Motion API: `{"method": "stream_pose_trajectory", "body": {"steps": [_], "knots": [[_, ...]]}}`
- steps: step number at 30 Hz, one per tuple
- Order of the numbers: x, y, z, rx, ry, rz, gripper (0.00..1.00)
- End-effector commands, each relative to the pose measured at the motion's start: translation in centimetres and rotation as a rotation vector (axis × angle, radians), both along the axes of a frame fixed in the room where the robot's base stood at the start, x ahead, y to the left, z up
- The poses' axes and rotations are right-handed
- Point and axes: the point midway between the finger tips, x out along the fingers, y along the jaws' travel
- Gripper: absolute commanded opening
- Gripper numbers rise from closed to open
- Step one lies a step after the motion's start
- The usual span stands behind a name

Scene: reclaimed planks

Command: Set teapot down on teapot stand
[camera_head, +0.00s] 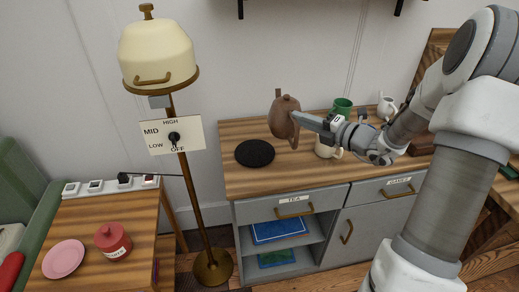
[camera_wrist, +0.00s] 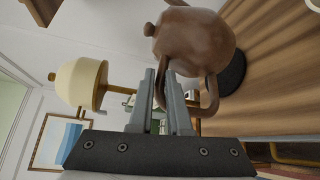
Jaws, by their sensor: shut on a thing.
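The brown teapot (camera_head: 283,117) is held in the air above the wooden cabinet top, to the right of the teapot stand. My gripper (camera_head: 296,117) is shut on the teapot's handle; in the wrist view the two fingers (camera_wrist: 167,100) close around the handle, and the teapot body (camera_wrist: 192,40) lies beyond them. The teapot stand (camera_head: 254,153) is a round black disc on the left part of the cabinet top, bare. In the wrist view the stand (camera_wrist: 233,73) shows partly behind the teapot.
A cream mug (camera_head: 325,147), a green mug (camera_head: 342,106) and a white mug (camera_head: 386,106) stand on the cabinet top (camera_head: 233,182) near my arm. A brass floor lamp (camera_head: 190,150) with a cream shade (camera_head: 155,50) stands left of the cabinet. The front left of the top is clear.

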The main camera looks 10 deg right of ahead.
Motion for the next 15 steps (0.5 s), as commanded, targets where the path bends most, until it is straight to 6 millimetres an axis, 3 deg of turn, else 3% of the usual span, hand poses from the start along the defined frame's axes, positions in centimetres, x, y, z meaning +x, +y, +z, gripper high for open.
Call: {"method": "stream_pose_trajectory", "body": {"steps": [9, 15], "knots": [[2.5, 6.5, -4.3, 0.004, -0.003, 0.006, 0.0], [3.5, 8.8, -5.6, 0.002, -0.006, 0.003, 0.0]]}}
